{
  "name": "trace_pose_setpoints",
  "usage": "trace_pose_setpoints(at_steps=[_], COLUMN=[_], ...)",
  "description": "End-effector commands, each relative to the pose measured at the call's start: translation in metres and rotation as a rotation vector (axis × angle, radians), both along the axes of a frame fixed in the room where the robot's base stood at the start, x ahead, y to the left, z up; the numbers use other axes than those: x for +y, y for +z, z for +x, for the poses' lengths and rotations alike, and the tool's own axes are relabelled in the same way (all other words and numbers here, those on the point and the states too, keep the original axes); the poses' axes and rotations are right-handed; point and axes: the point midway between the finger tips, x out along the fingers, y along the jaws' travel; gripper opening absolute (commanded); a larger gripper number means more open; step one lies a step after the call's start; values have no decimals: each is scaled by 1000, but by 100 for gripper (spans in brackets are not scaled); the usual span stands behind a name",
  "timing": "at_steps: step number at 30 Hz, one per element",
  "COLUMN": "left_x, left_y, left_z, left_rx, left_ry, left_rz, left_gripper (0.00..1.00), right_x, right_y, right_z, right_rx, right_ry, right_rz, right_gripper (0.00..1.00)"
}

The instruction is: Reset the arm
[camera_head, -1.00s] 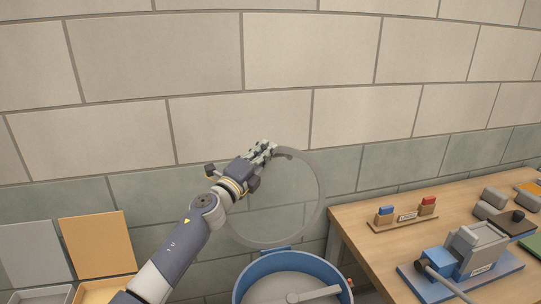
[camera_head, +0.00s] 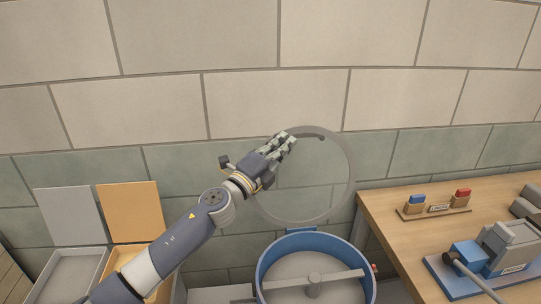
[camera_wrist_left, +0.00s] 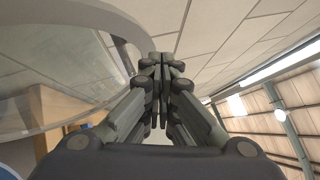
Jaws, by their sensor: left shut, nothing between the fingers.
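My left arm (camera_head: 185,235) comes in from the lower left in the head view. Its gripper (camera_head: 291,138) is raised in front of the block wall, at the upper left rim of a round clear lid (camera_head: 318,190). I cannot tell whether it touches the lid. In the left wrist view the fingers (camera_wrist_left: 162,62) are closed together with nothing between them. The lid stands upright above a blue round tub (camera_head: 347,246) with a grey bar across it. My right gripper is not in view.
A wooden table (camera_head: 395,228) stands at the right, with a small rack of red and blue pieces (camera_head: 437,206) and a blue-based machine (camera_head: 490,258). Open grey (camera_head: 70,215) and orange (camera_head: 130,210) boxes stand at the lower left. The wall is close behind.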

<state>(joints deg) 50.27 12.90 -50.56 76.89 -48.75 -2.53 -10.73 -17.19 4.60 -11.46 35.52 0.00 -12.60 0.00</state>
Motion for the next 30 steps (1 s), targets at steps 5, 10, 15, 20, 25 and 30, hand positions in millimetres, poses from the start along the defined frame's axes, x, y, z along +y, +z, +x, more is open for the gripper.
trace_pose_setpoints(at_steps=[5, 10, 15, 20, 25, 30], left_x=[18, 31, 37, 50, 89, 140], left_y=[-6, -10, -12, -27, -70, -132], left_z=[-21, -34, -41, -50, -67, -99], left_rx=[-1, 0, 7, 110, 355, 632], left_ry=[-2, 1, 4, 62, 215, 404], left_rz=[1, 0, -12, -140, -401, -638], left_gripper=[0, 0, 0, 0, 0, 0], right_x=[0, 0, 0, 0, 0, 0], right_y=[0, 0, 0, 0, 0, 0], right_z=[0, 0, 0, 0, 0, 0], right_rx=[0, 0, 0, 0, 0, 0], right_ry=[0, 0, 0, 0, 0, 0], right_rz=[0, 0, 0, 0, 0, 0], right_gripper=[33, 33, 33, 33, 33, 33])
